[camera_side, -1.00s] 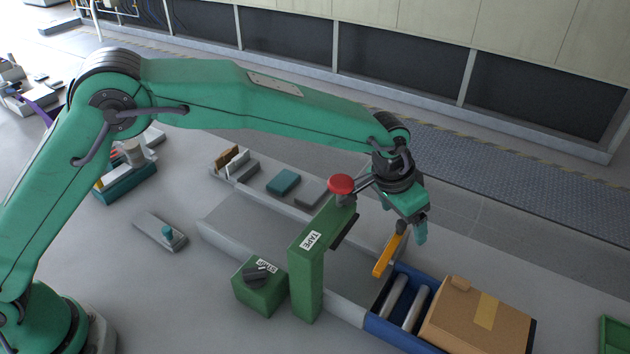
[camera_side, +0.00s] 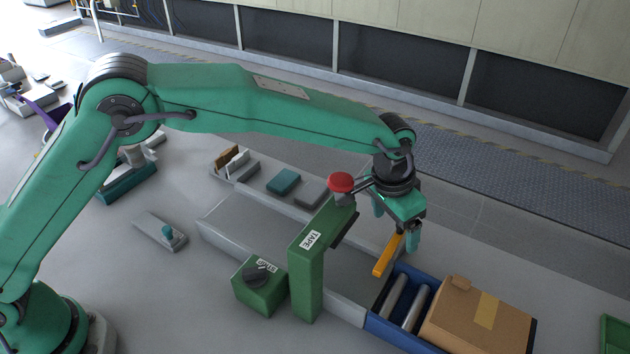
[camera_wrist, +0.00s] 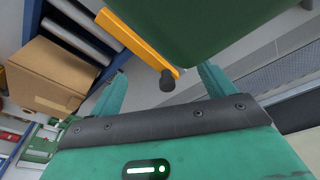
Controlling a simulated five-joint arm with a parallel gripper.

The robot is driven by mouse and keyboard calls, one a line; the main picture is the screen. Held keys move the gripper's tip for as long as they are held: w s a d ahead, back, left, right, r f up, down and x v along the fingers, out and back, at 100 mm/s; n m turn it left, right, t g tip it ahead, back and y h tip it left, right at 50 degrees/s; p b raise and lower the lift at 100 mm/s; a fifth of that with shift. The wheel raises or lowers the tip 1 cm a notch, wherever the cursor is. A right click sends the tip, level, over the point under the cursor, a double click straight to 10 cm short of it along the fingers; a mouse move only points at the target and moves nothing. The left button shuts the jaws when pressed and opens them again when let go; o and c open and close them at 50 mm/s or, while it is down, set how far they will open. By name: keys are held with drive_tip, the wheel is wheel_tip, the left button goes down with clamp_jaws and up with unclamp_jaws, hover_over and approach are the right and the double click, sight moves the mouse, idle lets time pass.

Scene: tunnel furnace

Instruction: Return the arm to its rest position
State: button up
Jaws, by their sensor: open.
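My gripper (camera_side: 396,224) is open and empty, hanging from the arm above the orange lever (camera_side: 387,257) of the green TAPE post (camera_side: 307,270). In the wrist view its two fingers (camera_wrist: 160,88) stand apart, and the lever's dark knob (camera_wrist: 167,80) shows between them; I cannot tell how far apart they are in depth. The orange lever (camera_wrist: 140,42) runs up and left from the knob. A large dark green part (camera_wrist: 200,25) fills the top of that view.
A closed cardboard box (camera_side: 475,318) sits on the blue roller conveyor (camera_side: 375,328) at the lower right. The red knob (camera_side: 341,183) tops the post close to my wrist. A green box with a dark knob (camera_side: 259,290) stands left of the post.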

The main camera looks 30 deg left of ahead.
drive_tip(key=shift+t+h, duration=0.3)
drive_tip(key=shift+t, duration=0.2)
drive_tip(key=r, duration=0.2)
drive_tip(key=w+r, duration=0.1)
drive_tip(key=r, duration=0.4)
drive_tip(key=shift+w+d+r, duration=0.15)
drive_tip(key=shift+w+d, duration=0.05)
drive_tip(key=shift+w, duration=0.05)
drive_tip(key=s+a+r+n+t, duration=0.1)
drive_tip(key=s+a+r, duration=0.25)
drive_tip(key=a, duration=0.45)
drive_tip(key=s+a+r+n, duration=0.1)
drive_tip(key=s+a+r, duration=0.1)
drive_tip(key=a+r, duration=0.45)
drive_tip(key=s+a+r+n+t, duration=0.1)
drive_tip(key=s+a+r, duration=0.15)
drive_tip(key=a, duration=0.65)
drive_tip(key=s+a+f+n+y, duration=0.1)
drive_tip(key=s+a+f, duration=0.1)
drive_tip(key=s+a, duration=0.5)
drive_tip(key=s+a+f+n+y, duration=0.1)
drive_tip(key=s+a+f+n, duration=0.1)
drive_tip(key=s+a, duration=0.5)
drive_tip(key=shift+s+a+t, duration=0.15)
drive_tip(key=shift+s+t, duration=0.25)
drive_tip(key=shift+s, duration=2.55)
drive_tip(key=shift+f, duration=0.1)
